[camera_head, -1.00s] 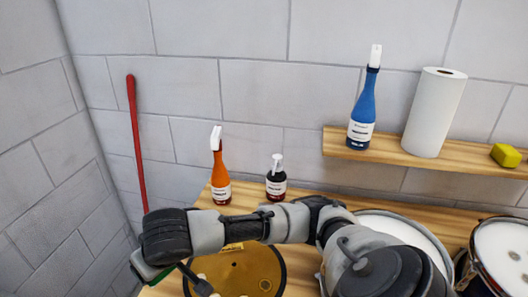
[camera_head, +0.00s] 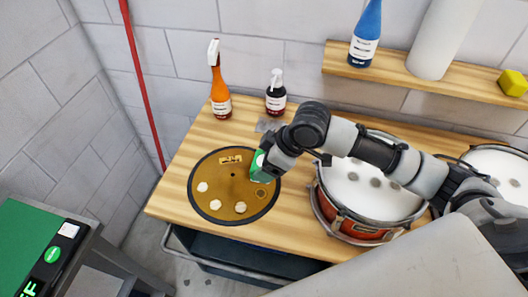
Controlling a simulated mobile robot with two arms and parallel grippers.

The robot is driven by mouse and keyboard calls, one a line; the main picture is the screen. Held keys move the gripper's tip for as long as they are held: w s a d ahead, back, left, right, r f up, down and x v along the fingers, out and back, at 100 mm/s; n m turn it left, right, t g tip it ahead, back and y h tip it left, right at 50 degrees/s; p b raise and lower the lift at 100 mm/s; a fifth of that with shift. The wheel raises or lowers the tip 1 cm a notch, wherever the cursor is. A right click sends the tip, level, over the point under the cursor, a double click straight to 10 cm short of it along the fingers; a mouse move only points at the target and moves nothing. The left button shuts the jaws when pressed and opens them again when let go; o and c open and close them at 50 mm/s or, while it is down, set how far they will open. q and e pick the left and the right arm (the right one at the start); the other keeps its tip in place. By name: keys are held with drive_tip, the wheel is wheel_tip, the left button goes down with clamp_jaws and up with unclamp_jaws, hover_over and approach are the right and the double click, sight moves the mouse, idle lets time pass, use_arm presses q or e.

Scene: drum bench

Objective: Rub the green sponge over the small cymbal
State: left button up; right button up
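The small cymbal (camera_head: 225,180) is a flat gold-brown disc with a dark rim, lying at the left part of the wooden bench. Several pale spots show on its left and lower parts. My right gripper (camera_head: 268,162) reaches in from the right and is shut on the green sponge (camera_head: 262,168). The sponge is at the cymbal's right edge, tilted. I cannot tell whether it touches the surface. The fingertips are partly hidden by the wrist and sponge. My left gripper is not in view.
An orange spray bottle (camera_head: 220,92) and a dark red bottle (camera_head: 276,95) stand behind the cymbal. A red drum (camera_head: 345,221) stands to the right, under my arm. A wall shelf (camera_head: 410,76) holds a blue bottle (camera_head: 365,40), a paper roll (camera_head: 440,40) and a yellow block (camera_head: 513,83).

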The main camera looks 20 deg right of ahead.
drive_tip(key=n, duration=0.1)
drive_tip(key=a+n+g+p, duration=0.1)
drive_tip(key=n, duration=0.1)
drive_tip(key=shift+w+a+r+y, duration=0.1)
drive_tip(key=shift+a+r+y, duration=0.05)
drive_tip(key=shift+y, duration=0.25)
drive_tip(key=shift+a+n+g, duration=0.15)
drive_tip(key=shift+n+g, duration=0.45)
drive_tip(key=shift+n, duration=0.1)
drive_tip(key=shift+f+b, duration=0.45)
drive_tip(key=shift+f, duration=0.35)
wheel_tip(320, 180, down, 3)
drive_tip(key=b, duration=0.3)
drive_tip(key=shift+r, duration=0.1)
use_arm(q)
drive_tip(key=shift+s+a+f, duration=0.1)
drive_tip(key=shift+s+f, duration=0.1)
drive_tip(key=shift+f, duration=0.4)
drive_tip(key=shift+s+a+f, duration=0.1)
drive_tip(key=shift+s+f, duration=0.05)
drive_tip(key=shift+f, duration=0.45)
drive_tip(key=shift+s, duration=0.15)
